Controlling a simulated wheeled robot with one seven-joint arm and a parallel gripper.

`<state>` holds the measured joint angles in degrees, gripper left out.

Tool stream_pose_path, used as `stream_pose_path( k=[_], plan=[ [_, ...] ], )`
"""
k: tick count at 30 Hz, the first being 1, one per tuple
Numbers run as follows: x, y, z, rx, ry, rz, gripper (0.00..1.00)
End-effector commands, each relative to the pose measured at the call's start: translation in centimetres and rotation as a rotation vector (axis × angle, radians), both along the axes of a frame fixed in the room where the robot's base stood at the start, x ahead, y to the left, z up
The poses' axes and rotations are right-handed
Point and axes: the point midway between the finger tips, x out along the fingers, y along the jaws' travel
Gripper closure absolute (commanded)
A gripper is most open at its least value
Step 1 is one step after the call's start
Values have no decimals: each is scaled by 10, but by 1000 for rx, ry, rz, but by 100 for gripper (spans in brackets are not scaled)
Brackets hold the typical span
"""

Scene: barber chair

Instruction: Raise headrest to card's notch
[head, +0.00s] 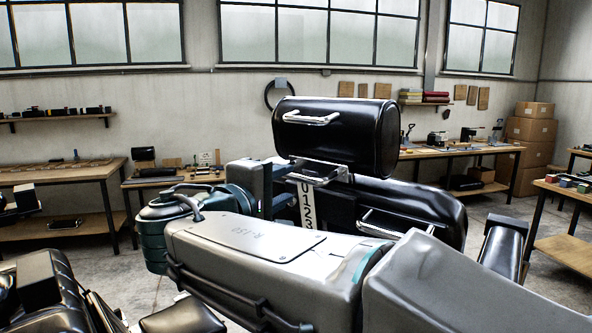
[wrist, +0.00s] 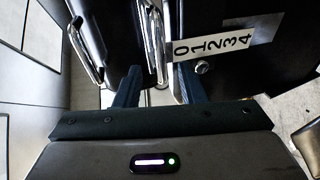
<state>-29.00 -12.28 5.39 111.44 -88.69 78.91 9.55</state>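The black padded headrest (head: 335,130) stands above the black chair back (head: 425,212). A chrome handle (head: 310,118) is on its face, and a chrome bar (head: 322,176) is at its underside. A white number strip (head: 307,205) is on the chair back; in the wrist view (wrist: 222,44) it reads 0 to 4. My gripper (wrist: 158,78) is open at the underside bar (wrist: 154,40), which lies between the fingertips with gaps visible. The headrest (wrist: 115,28) is left of it in the wrist view. A small pale card (head: 206,158) stands on the back bench; its marks are unreadable.
My arm fills the lower middle of the head view. An armrest (head: 500,245) is at right and black seat parts (head: 45,285) are at lower left. Workbenches (head: 70,172) line the back wall, with boxes (head: 530,130) at right. The floor between is clear.

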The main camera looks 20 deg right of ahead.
Motion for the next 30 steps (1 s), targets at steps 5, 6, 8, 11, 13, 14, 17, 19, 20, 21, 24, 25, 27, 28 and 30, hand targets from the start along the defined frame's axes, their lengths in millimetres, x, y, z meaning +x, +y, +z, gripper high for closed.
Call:
stream_pose_path(
  k=[5,6,8,11,13,14,17,19,20,21,24,25,27,28,30],
  plan=[
    [27,-28,1,-1,4,-3,64],
    [33,-33,1,-1,3,-2,64],
    [40,-40,0,0,3,-2,64],
    [49,-49,-1,-1,4,-1,64],
    [54,-53,-2,-1,2,-1,64],
    [55,-55,-2,1,2,0,64],
    [58,-58,-3,1,1,0,64],
    [59,-59,-3,1,1,0,64],
    [59,-59,-3,1,1,0,64],
    [59,-59,-3,1,1,0,64],
    [59,-59,-3,1,1,0,64],
    [59,-59,-3,1,1,0,64],
    [59,-59,-3,1,1,0,83],
    [59,-59,-3,1,1,0,92],
    [59,-59,-3,1,1,0,100]
  ],
)
